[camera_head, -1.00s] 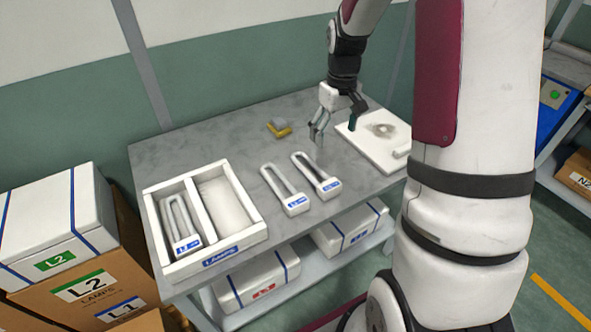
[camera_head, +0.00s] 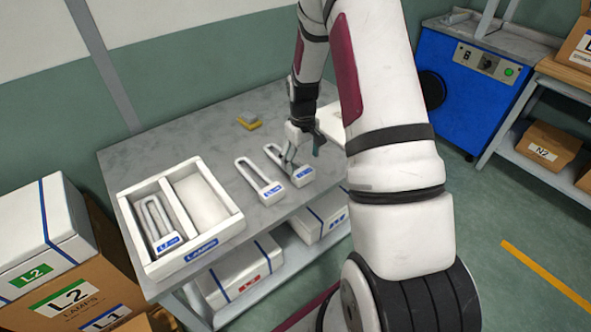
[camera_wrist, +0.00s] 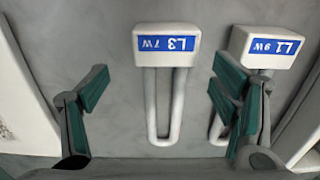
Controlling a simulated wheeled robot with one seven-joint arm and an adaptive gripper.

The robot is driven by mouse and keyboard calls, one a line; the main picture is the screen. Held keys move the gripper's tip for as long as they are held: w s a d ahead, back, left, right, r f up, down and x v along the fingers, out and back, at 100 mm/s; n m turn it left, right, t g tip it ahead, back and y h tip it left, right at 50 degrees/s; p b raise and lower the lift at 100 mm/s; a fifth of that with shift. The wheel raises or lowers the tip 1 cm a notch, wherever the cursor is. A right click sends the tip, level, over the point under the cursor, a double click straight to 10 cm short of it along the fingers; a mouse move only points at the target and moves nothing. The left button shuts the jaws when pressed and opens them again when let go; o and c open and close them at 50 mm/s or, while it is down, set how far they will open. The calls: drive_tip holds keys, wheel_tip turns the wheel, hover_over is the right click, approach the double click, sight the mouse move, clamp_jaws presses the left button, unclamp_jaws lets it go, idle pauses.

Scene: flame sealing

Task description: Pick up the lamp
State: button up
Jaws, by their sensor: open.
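Two white U-shaped lamps lie side by side on the grey table. The right lamp (camera_head: 303,178) carries the label L3 7W in the wrist view (camera_wrist: 168,40). The lamp to its left (camera_head: 271,194) reads L1 9W in the wrist view (camera_wrist: 265,42). My gripper (camera_head: 303,152) is open and empty over the right lamp. In the wrist view my gripper (camera_wrist: 161,92) has the L3 lamp between its spread fingers, touching neither visibly. Its right finger covers part of the L1 lamp.
A white tray (camera_head: 236,222) stands at the table's left, with another lamp (camera_head: 160,225) in its left compartment; its right compartment is empty. A yellow and grey item (camera_head: 249,121) lies at the back. A white board (camera_head: 332,122) sits behind my arm.

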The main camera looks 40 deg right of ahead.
sight(301, 170)
drive_tip(key=f, duration=0.5)
drive_tip(key=shift+s+a+p, duration=0.3)
drive_tip(key=shift+p, duration=0.05)
drive_tip(key=shift+c, duration=0.2)
drive_tip(key=c, duration=1.3)
